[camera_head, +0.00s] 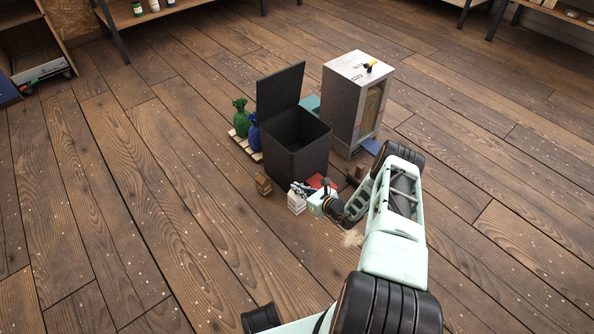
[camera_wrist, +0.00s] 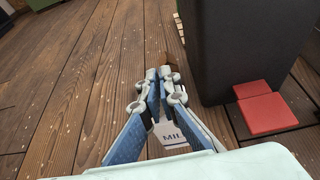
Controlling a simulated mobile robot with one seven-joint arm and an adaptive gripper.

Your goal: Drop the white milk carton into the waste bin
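The white milk carton (camera_head: 297,203) is low by the floor in front of the waste bin, upright or nearly so. My gripper (camera_head: 302,188) is right at its top. In the wrist view the carton (camera_wrist: 171,134) shows its "MIL" lettering between the blue-padded fingers (camera_wrist: 161,80), which hide its sides. The fingertips look close together, but I cannot tell whether the pads press on the carton. The black waste bin (camera_head: 293,160) stands just behind, its lid up and its top open. Its dark side (camera_wrist: 240,50) fills the upper right of the wrist view.
A small brown carton (camera_head: 263,184) stands left of the milk carton. Red flat items (camera_head: 317,181) lie at the bin's foot. A grey cabinet (camera_head: 343,100) stands right. Floor at left is clear.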

